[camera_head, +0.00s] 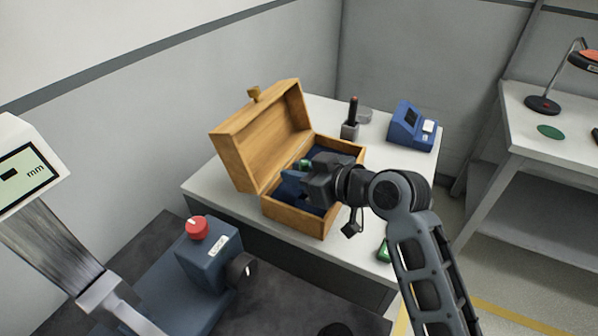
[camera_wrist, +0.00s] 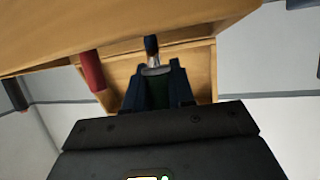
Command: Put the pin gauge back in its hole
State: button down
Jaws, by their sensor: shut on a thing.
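An open wooden box (camera_head: 295,222) with a dark blue lining stands on the white table, its lid (camera_head: 262,140) tilted back to the left. My gripper (camera_head: 293,181) is over the box's opening, its blue fingers pointing left. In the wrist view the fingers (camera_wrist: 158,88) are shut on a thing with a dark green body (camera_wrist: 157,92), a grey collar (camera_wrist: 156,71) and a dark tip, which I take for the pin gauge. A bit of green also shows at the fingers in the head view. The hole is hidden; I cannot tell whether the gauge touches the lining.
A dark red-tipped tool (camera_head: 352,117) in a grey block and a blue device (camera_head: 411,127) stand behind the box. A green object (camera_head: 384,250) lies near the table's right edge. A blue-grey machine (camera_head: 205,255) with a red knob is at front left. A red rod (camera_wrist: 92,70) shows in the wrist view.

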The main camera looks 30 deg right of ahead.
aim_at(299, 195)
jog(key=shift+f+b, duration=1.4)
jog(key=shift+f, duration=0.35)
dwell(0.4)
jog(key=c, duration=1.1)
grip_release()
jog(key=shift+c, duration=0.2)
jog(key=shift+o, duration=1.3)
jog(key=shift+s, duration=0.15)
jog(key=v, duration=0.7)
jog(key=shift+s+d+r+b, duration=0.25)
jog(key=shift+b, duration=0.05)
jog(key=shift+d, duration=0.1)
